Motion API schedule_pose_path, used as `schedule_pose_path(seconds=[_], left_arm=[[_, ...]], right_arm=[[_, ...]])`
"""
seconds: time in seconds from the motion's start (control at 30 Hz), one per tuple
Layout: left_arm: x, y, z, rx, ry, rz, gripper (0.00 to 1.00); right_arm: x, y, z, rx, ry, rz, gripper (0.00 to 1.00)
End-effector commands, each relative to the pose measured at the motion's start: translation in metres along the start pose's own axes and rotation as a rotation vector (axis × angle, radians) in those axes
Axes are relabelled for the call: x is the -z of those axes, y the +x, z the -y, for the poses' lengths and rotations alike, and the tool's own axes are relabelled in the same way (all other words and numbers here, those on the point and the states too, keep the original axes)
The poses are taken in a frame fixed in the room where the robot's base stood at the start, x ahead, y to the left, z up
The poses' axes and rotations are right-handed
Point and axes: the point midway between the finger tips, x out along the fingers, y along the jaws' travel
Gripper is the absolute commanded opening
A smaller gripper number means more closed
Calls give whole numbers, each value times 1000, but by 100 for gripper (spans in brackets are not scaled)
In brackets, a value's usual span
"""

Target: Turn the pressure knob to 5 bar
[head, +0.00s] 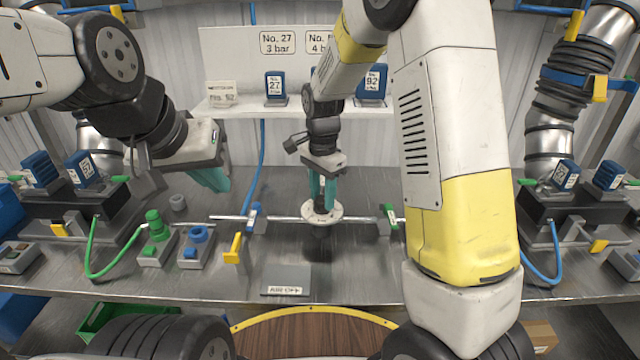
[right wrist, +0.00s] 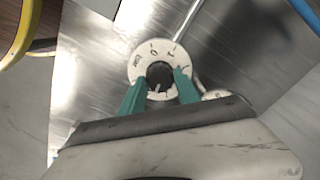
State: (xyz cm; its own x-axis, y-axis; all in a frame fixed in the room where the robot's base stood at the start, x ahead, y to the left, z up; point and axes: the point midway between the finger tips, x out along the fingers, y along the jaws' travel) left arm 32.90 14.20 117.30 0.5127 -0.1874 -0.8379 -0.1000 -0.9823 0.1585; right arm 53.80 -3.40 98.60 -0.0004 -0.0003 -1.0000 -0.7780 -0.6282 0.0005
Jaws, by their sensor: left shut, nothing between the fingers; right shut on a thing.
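The pressure knob (right wrist: 159,78) is a dark round knob in the middle of a pale dial (head: 334,212) with dark marks, on the pipe at the middle of the bench. The dial also shows in the right wrist view (right wrist: 139,60); its marks are too small to read surely. My right gripper (head: 322,200) points down with its green fingers shut on the knob, one finger on each side. It also shows in the right wrist view (right wrist: 158,94). My left gripper (head: 212,180) is shut and empty, above the bench to the left.
A sign (head: 277,42) reads "No. 27 3 bar"; my right arm covers part of the one beside it. Blue tagged blocks stand on the shelf (head: 240,106). Green and blue fittings (head: 154,228) stand at left. An "AIR OFF" plate (head: 285,281) lies in front.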

Motion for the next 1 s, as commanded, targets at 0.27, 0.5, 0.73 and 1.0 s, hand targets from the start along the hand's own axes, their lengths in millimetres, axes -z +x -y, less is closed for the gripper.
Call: schedule_pose_path(seconds=[0.27, 0.5, 0.73, 1.0], left_arm=[[0, 0, 0, 0, 0, 0, 0], [0, 0, 0, 0, 0, 0, 0], [0, 0, 0, 0, 0, 0, 0], [0, 0, 0, 0, 0, 0, 0]], right_arm=[[0, 0, 0, 1, 114, 0, 0], [0, 0, 0, 2, 147, 0, 0], [0, 0, 0, 2, 148, 0, 0], [0, 0, 0, 1, 148, 0, 60]])
